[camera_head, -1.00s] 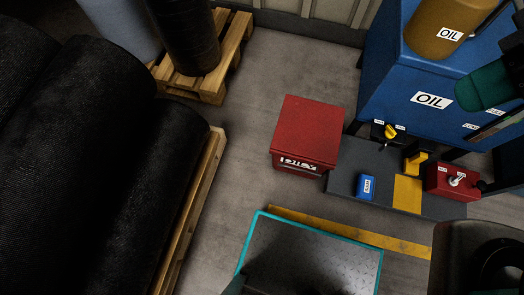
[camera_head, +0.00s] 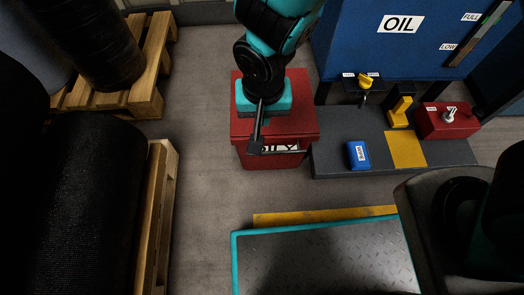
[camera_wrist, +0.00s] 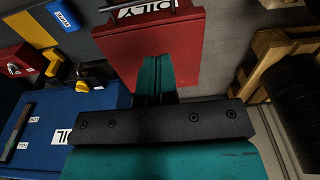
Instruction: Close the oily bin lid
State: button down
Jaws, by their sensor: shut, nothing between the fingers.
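The red oily bin (camera_head: 272,158) stands on the floor beside the grey platform, with its white label on the front. Its red lid (camera_head: 304,118) looks flat and down on the bin. My gripper (camera_head: 262,112) is over the middle of the lid, pointing down, and hides part of it and of the label. I cannot tell whether the fingertips touch the lid.
A grey platform (camera_head: 340,128) right of the bin carries a blue box (camera_head: 358,154), a red control box (camera_head: 447,120) and yellow parts. A blue oil tank (camera_head: 350,50) stands behind. Pallets with black rolls (camera_head: 85,200) are at the left. The floor between them and the bin is clear.

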jog(key=f+b, duration=0.2)
jog(key=f, duration=0.3)
jog(key=w+f+b, duration=0.1)
jog(key=f+b, duration=0.2)
jog(key=f, duration=0.1)
jog(key=f+b, duration=0.2)
jog(key=f, duration=0.3)
jog(key=shift+w+f, duration=0.2)
jog(key=shift+f, duration=0.15)
notch_tip(320, 180, up, 14)
jog(key=s+p, duration=0.2)
jog(key=p, duration=0.6)
jog(key=shift+s, duration=0.4)
jog(key=shift+a+f, duration=0.1)
jog(key=s+d+r+n+y, duration=0.1)
jog(key=s+d+r+n, duration=0.2)
jog(key=r, duration=0.5)
jog(key=s+d+r+n+g+y, duration=0.1)
jog(key=s+d+r+n+y, duration=0.1)
jog(key=d+r, duration=0.45)
jog(key=s+d+r+n+y, duration=0.1)
jog(key=s+d+r+n, duration=0.15)
jog(key=r, duration=0.75)
notch_tip(320, 180, up, 37)
jog(key=p, duration=3.7)
jog(key=shift+s+p, duration=0.3)
jog(key=shift+p, duration=0.1)
jog(key=shift+f, duration=0.1)
